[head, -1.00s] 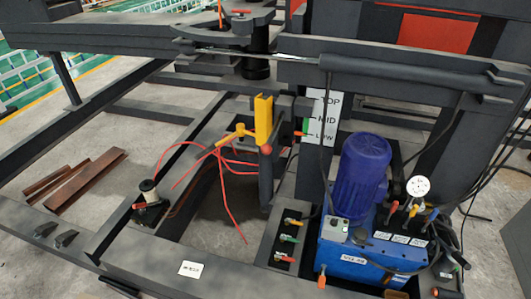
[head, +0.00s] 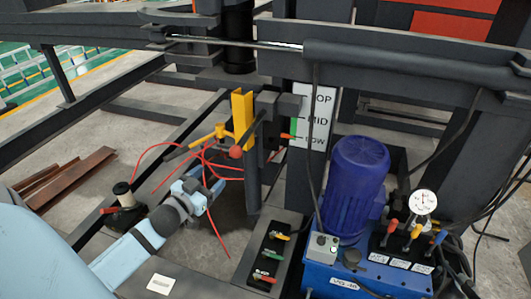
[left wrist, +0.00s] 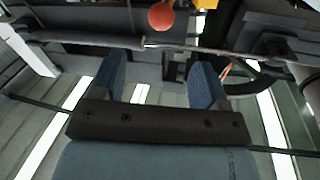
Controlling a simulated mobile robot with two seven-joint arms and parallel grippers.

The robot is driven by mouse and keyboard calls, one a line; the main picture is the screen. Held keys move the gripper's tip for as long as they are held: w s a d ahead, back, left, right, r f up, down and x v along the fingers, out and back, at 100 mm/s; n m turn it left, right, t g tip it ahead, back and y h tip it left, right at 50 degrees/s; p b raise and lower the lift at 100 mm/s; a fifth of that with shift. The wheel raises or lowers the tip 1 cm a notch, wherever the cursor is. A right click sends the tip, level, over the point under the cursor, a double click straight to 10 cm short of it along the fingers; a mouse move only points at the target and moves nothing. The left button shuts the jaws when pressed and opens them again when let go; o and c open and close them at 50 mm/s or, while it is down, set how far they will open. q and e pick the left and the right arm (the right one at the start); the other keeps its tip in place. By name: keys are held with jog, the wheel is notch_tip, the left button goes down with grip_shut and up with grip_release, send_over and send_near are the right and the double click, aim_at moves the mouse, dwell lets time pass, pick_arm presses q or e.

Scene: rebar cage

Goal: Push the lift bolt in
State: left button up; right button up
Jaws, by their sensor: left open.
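A yellow upright bracket (head: 242,118) stands beside a dark post with a TOP, MID and LOW label (head: 314,115). A lever with a red ball knob (head: 236,152) is in front of the bracket, and a small orange-tipped pin (head: 287,136) shows near the label. I cannot tell for sure which part is the lift bolt. My left gripper (head: 208,180) is open and empty, below and left of the red knob and apart from it. In the left wrist view, the red knob (left wrist: 162,16) is at the top, beyond the open fingers (left wrist: 158,70).
Thin red hoses (head: 165,145) loop around the gripper area. A blue pump unit (head: 345,270) with a blue motor (head: 358,185) stands at the right. A valve panel (head: 268,255) with coloured handles is in front of the post. Rusty bars (head: 65,185) lie on the floor at the left.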

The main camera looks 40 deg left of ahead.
aim_at(232, 155)
pick_arm(q)
jog(key=w, duration=0.4)
jog(key=w+a, duration=0.1)
jog(key=w, duration=0.3)
jog(key=w+p, duration=0.1)
jog(key=w, duration=0.4)
jog(key=shift+w+a, duration=0.1)
jog(key=shift+a, duration=0.25)
jog(key=shift+r, duration=0.1)
